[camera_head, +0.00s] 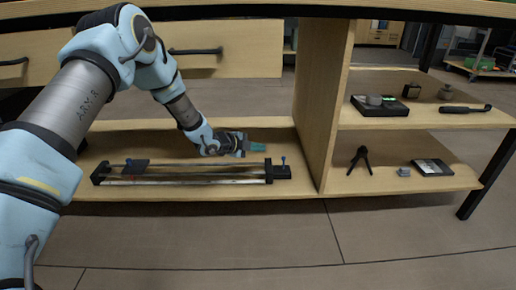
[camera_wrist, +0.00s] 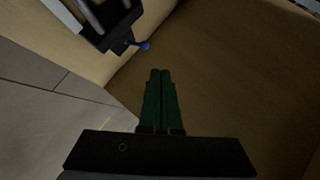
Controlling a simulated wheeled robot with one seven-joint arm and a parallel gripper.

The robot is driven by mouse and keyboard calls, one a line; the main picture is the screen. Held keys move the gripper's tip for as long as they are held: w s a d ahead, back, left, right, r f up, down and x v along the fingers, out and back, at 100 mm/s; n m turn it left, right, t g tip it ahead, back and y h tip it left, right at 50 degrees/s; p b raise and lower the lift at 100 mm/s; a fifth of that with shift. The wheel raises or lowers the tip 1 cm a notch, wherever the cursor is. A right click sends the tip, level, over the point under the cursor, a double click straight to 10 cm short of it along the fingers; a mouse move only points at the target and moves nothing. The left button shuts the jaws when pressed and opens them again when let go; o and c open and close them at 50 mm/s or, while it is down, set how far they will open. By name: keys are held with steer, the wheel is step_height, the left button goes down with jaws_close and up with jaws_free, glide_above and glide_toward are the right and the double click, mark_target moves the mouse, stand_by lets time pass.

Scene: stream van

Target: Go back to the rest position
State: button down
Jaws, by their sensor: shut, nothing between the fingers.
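My gripper (camera_head: 257,147) is at the end of my light blue arm, inside the left, wide bay of the wooden shelf unit (camera_head: 309,110). In the wrist view its two green fingers (camera_wrist: 160,75) lie side by side, shut, with nothing between them. The fingers are above the wooden shelf board (camera_wrist: 225,90). A long rail device (camera_head: 190,176) with dark end blocks lies on the board in front of my gripper. Its end block with a blue-tipped lever (camera_wrist: 142,46) shows at the top left of the wrist view.
An upright panel stands right of my gripper, and a drawer (camera_head: 225,48) is above. Right shelves hold a black scale-like device (camera_head: 380,105), a dark hand tool (camera_head: 465,109), a small tripod (camera_head: 361,160) and a flat dark device (camera_head: 433,167). The floor (camera_head: 410,235) in front is clear.

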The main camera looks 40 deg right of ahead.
steer(key=w+a+r+n+t+y, duration=0.2)
steer(key=w+a+r+n, duration=0.1)
steer(key=w+a, duration=0.3)
steer(key=w+a+r+n+t+y, duration=0.1)
steer(key=w+a+r+n+t, duration=0.15)
steer(key=w+a+n, duration=0.35)
steer(key=w+a+r+n+t+y, duration=0.1)
steer(key=a+r+n+y, duration=0.15)
steer(key=a, duration=0.65)
steer(key=w+a+r+n+y, duration=0.1)
steer(key=a+r+n+y, duration=0.15)
steer(key=a, duration=0.65)
steer(key=s+a+r+n+y, duration=0.15)
steer(key=a+n, duration=0.25)
steer(key=a, duration=0.5)
steer(key=s+a+r+n+y, duration=0.1)
steer(key=s+a+r+n, duration=0.2)
steer(key=a, duration=0.5)
steer(key=s+a+r+n+g+y, duration=0.2)
steer(key=s+a+n+g, duration=0.1)
steer(key=s+a+n, duration=0.8)
steer(key=s+r+p, duration=0.1)
steer(key=r+p, duration=1.7)
steer(key=p, duration=0.1)
steer(key=s+a+r+m+p, duration=0.1)
steer(key=s+r+p, duration=0.1)
steer(key=r+p, duration=1.7)
steer(key=shift+s+a+r, duration=0.15)
steer(key=shift+s+r, duration=0.1)
steer(key=shift+r, duration=0.05)
